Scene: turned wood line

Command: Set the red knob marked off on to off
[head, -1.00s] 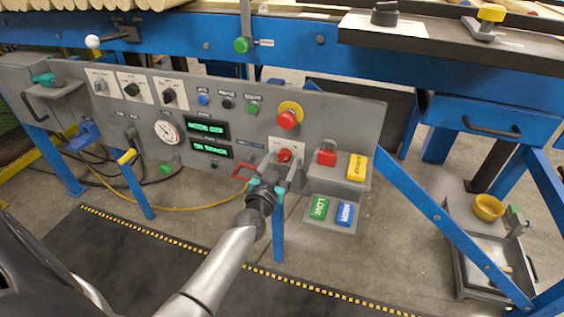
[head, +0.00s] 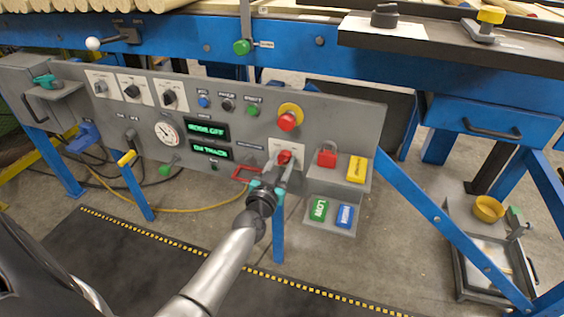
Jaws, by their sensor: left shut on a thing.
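The red knob (head: 284,157) sits on a pale label plate on the grey control panel (head: 320,112), below the red mushroom button. My left gripper (head: 281,164) is at the panel with its fingers on either side of the red knob, shut on it. The fingers partly cover the knob and its plate, so its off and on marks and its exact pointing direction cannot be read. My right gripper is not in view.
A red mushroom button (head: 287,121) with a yellow ring is just above. A red padlock (head: 327,155) and yellow block (head: 356,169) are at the right. Green (head: 319,209) and blue (head: 345,215) blocks lie below. A red handle (head: 246,173) is close at the left.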

